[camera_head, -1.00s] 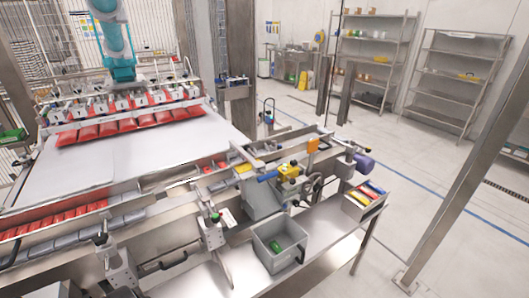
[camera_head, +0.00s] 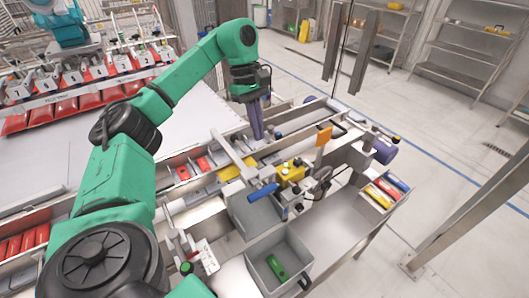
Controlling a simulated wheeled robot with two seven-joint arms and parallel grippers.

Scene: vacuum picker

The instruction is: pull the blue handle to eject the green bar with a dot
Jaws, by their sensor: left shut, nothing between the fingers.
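The blue handle (camera_head: 263,192) sticks out to the left of a yellow block (camera_head: 292,171) at the near side of the conveyor line. A green bar (camera_head: 277,267) lies in a grey bin (camera_head: 302,252) at the bottom centre; whether it carries a dot is too small to tell. My left gripper (camera_head: 257,136) points down over the conveyor, above and behind the blue handle and apart from it. Its fingers are shut and empty. My right gripper is not in view.
A second grey bin (camera_head: 254,220) stands under the handle. A tray (camera_head: 381,205) of coloured bars sits at the right. Red and yellow packs lie along the conveyor (camera_head: 180,210). A metal lever and an orange plate (camera_head: 324,138) stand close to the gripper.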

